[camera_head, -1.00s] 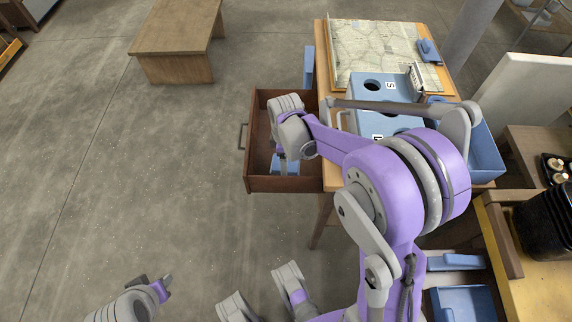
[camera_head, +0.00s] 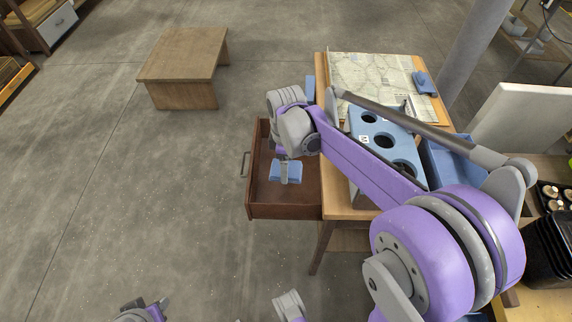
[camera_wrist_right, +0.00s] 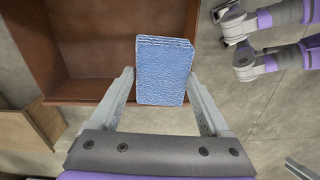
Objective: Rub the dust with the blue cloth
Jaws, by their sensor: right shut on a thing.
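The blue cloth (camera_head: 294,171) is a small folded rectangle with a woven texture. It is between the fingers of my right gripper (camera_head: 285,172), over the open brown drawer (camera_head: 285,212). In the right wrist view the cloth (camera_wrist_right: 164,72) sits between the two fingers of the right gripper (camera_wrist_right: 163,95), which is shut on it. Part of what seems to be my left gripper (camera_head: 160,305) shows at the bottom edge of the head view, too cut off to read its jaws. Small pale specks (camera_head: 178,238) are scattered on the floor; I cannot tell whether they are the dust.
The drawer sticks out from the left side of a wooden table bearing a map (camera_head: 375,75), a blue box with round holes (camera_head: 367,118) and a blue bin (camera_head: 450,165). A low wooden bench (camera_head: 185,55) stands at the back left. The floor left of the drawer is open.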

